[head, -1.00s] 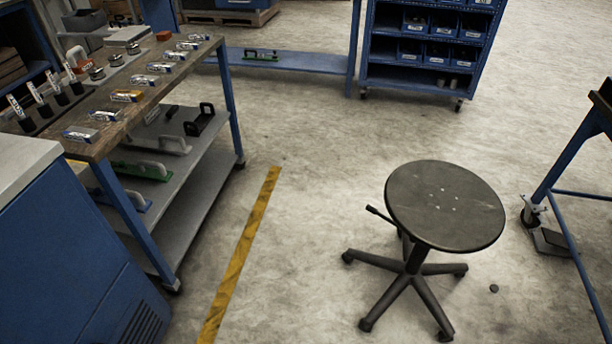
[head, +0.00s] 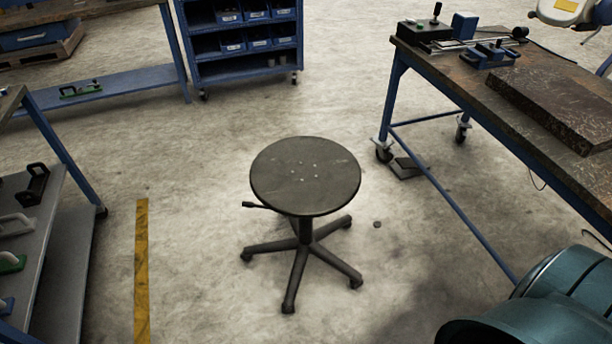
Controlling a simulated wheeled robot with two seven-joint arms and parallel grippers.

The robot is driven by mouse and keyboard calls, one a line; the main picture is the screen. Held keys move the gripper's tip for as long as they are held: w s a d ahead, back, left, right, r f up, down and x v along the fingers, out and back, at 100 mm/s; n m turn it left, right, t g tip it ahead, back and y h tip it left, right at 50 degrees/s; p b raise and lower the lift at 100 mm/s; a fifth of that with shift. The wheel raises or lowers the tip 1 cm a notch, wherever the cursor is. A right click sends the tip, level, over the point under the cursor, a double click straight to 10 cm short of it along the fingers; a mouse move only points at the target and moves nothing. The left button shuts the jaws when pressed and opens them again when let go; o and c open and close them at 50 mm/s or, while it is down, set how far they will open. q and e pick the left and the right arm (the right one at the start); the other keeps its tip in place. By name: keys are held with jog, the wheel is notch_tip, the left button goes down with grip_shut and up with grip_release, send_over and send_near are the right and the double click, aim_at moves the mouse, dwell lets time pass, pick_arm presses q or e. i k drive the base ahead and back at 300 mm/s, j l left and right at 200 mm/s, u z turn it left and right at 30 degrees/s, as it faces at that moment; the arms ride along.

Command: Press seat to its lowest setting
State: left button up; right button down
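A round black stool seat (head: 305,176) stands near the middle of the head view, level on a short central post (head: 305,229). Its five-legged base (head: 300,262) rests on the concrete floor. A small lever (head: 256,206) sticks out to the left under the seat. Nothing touches the seat. Neither of my grippers shows in the head view.
A blue-legged workbench (head: 480,95) on casters stands at right, with tools and a dark slab on it. A teal rounded machine part (head: 545,305) fills the bottom right corner. A shelf cart (head: 60,255) is at left. Floor around the stool is clear, beside a yellow line (head: 142,270).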

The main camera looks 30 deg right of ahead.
aim_at(297, 177)
jog(key=z, duration=0.95)
